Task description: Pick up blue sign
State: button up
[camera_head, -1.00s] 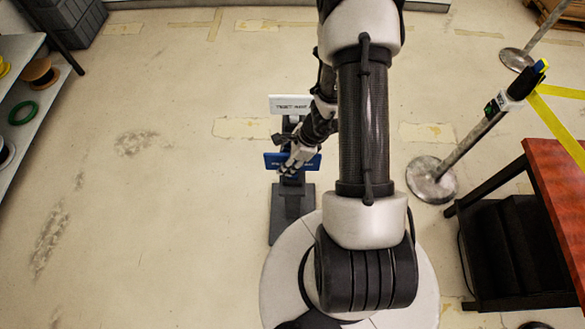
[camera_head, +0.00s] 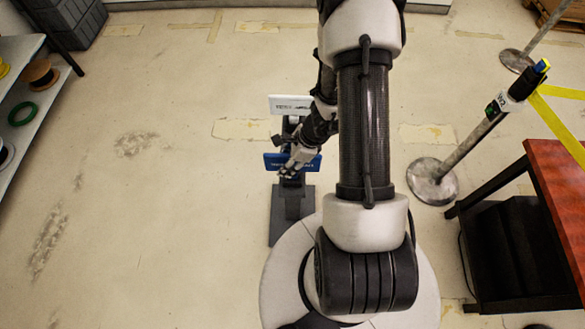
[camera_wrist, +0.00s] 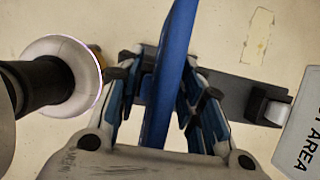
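The blue sign (camera_head: 310,163) is a flat panel with small white lettering on a dark stand. In the wrist view the blue sign (camera_wrist: 172,60) shows nearly edge-on, slightly tilted, running between my two fingers. In the head view my gripper (camera_head: 289,169) is at the sign and covers part of its front. In the wrist view my gripper (camera_wrist: 168,88) has one finger on each side of the panel, with the fingertips very close to its faces. I cannot tell whether both pads touch it.
A white sign (camera_head: 290,104) stands just behind the blue one on the dark stand (camera_head: 283,216). A barrier post (camera_head: 466,157) with yellow tape and a wood-topped table (camera_head: 562,190) are on the right. Shelves (camera_head: 38,100) are at the left. The floor between is clear.

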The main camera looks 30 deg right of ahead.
jog(key=shift+c, duration=0.2)
grip_shut()
jog(key=shift+r, duration=0.1)
dwell(0.5)
